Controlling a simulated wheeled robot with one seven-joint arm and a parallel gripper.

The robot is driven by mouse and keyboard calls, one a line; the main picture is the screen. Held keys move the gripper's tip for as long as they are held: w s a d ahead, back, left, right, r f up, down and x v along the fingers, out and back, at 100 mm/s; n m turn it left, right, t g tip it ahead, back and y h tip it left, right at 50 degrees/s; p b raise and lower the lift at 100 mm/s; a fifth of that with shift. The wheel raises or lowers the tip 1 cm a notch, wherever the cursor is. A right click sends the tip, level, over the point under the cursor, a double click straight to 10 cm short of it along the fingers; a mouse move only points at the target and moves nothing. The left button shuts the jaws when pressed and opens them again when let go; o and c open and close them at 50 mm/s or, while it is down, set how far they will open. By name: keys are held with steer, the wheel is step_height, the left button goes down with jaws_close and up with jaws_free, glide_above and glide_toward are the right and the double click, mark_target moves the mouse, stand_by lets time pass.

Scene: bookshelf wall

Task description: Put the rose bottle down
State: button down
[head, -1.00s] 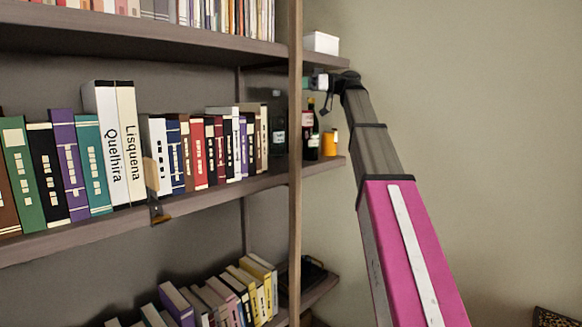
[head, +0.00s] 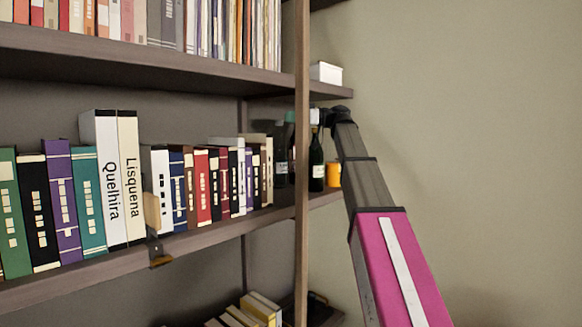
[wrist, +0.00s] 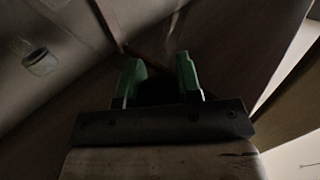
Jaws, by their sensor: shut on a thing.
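My gripper (head: 318,117) is at the right end of the middle shelf (head: 215,222), just under the upper board and partly behind the upright post. In the wrist view its two green fingers (wrist: 159,78) stand apart around a dark thing. I take this for the rose bottle (wrist: 158,92), though its colour and outline are lost in shadow. In the head view I cannot clearly pick out the rose bottle; the gripper and post cover that spot. A dark bottle (head: 316,166) stands on the shelf below the gripper.
An orange jar (head: 333,175) stands right of the dark bottle. Another dark bottle (head: 281,165) shows left of the post (head: 302,200). A row of books (head: 205,180) fills the shelf further left. A white box (head: 326,72) sits on the board above.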

step_height(320, 180, down, 9)
steer(key=shift+r, duration=0.2)
stand_by(0.4)
steer(key=c, duration=0.8)
jaws_free()
steer(key=shift+f, duration=0.1)
steer(key=shift+d, duration=0.1)
glide_toward(292, 141)
steer(key=w+d, duration=0.2)
steer(key=shift+w+f, duration=0.2)
steer(key=shift+w, duration=0.15)
steer(key=shift+s, duration=0.1)
